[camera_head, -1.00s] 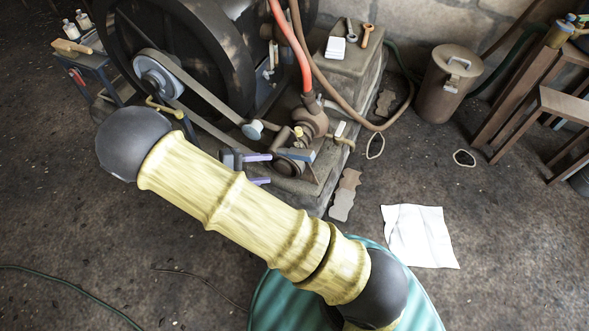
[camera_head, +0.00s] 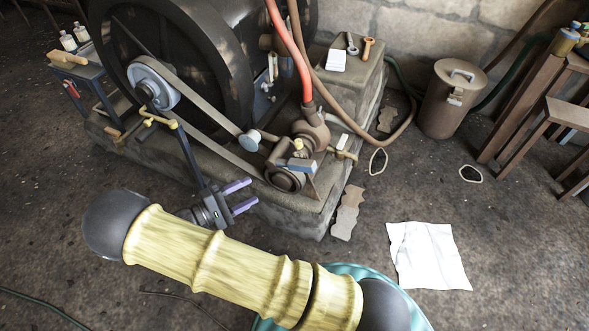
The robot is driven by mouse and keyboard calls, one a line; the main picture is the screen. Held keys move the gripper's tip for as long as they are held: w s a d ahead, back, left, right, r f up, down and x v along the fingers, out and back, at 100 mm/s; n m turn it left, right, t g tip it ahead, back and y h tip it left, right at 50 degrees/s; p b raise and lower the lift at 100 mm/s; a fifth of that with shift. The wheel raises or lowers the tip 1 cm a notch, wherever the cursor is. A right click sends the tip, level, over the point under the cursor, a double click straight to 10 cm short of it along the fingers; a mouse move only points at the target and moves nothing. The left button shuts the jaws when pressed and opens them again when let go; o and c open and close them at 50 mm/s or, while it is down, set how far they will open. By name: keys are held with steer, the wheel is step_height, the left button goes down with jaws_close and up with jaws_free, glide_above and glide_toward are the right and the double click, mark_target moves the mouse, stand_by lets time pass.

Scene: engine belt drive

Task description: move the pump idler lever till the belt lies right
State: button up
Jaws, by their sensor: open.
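The belt (camera_head: 205,103) runs from the blue-grey wheel (camera_head: 153,85) on the engine down to the pump pulley (camera_head: 286,179). A small pale idler roller (camera_head: 249,140) sits at the belt's upper run, with a short metal arm (camera_head: 268,136) behind it. Which part is the idler lever's grip I cannot tell for sure. The exact lie of the belt at the pump pulley is too small to tell. My gripper (camera_head: 253,191) is open and empty, its two purple fingers pointing right, in front and to the left of the pump pulley, apart from it.
The pump body (camera_head: 311,133) with its red hose (camera_head: 289,45) stands behind the pulley. A yellow-handled crank on a dark post (camera_head: 158,119) stands left of the belt. A white cloth (camera_head: 428,255) lies on open floor at the right.

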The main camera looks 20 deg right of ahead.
mark_target(296, 168)
steer(key=b+x, duration=0.5)
steer(key=x, duration=0.9)
steer(key=shift+d+f, duration=0.15)
steer(key=shift+d, duration=0.1)
steer(key=shift+w+d, duration=0.2)
steer(key=shift+d, duration=0.4)
jaws_close()
